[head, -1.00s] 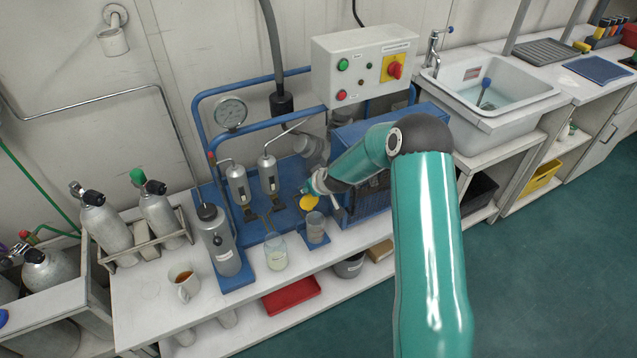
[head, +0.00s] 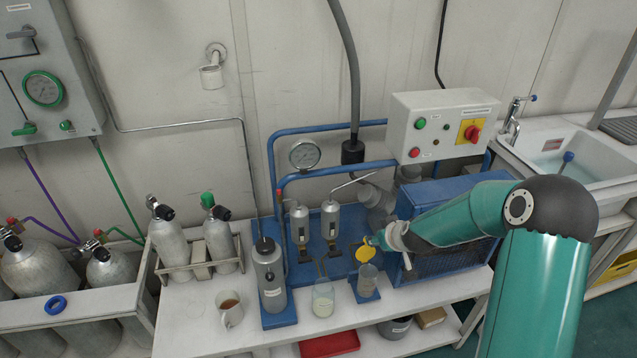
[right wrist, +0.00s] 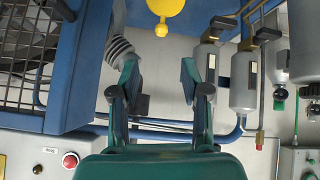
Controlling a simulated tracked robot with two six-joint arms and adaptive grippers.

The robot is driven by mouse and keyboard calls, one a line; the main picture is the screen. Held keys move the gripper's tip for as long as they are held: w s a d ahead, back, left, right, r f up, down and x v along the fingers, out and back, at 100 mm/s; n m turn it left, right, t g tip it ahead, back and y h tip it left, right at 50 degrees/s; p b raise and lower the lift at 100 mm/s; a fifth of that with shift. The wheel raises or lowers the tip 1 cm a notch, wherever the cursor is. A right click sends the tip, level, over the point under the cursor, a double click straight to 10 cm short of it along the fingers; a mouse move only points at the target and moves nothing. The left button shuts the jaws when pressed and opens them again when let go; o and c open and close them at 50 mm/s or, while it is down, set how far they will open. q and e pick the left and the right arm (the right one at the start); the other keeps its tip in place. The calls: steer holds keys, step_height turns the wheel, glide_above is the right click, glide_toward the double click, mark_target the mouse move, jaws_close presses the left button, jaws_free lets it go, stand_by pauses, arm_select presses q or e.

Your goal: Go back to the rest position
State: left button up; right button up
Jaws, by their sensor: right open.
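My right arm comes in from the right in the head view. Its gripper (head: 372,241) is small there, in front of the blue compressor frame (head: 330,262), close to a round yellow part (head: 364,254) above a clear cup (head: 367,278). In the right wrist view the two fingers of my right gripper (right wrist: 158,82) stand apart with nothing between them. The yellow part (right wrist: 166,8) shows beyond the fingertips, apart from them. My left gripper is in neither view.
A mesh-sided blue housing (head: 445,255) lies under my right forearm. A control box (head: 445,125) is behind it. A jar (head: 323,298), a grey bottle (head: 268,275) and a mug (head: 229,311) stand on the bench. Gas cylinders (head: 178,245) are at the left.

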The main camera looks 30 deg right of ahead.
steer(key=s+a+f+n+g+y, duration=0.1)
steer(key=a+f+n+y, duration=0.1)
steer(key=a+f, duration=0.6)
steer(key=s+a+f+n+g+y, duration=0.15)
steer(key=a+f, duration=0.25)
steer(key=a, duration=0.8)
steer(key=s+a+f+m+g+y, duration=0.1)
steer(key=s+a+f+m+g, duration=0.1)
steer(key=s+a, duration=0.5)
steer(key=s+a+f+m+g+y, duration=0.2)
steer(key=s+a+f, duration=0.3)
steer(key=s+a, duration=0.3)
steer(key=shift+s+g, duration=0.45)
steer(key=shift+s, duration=1.5)
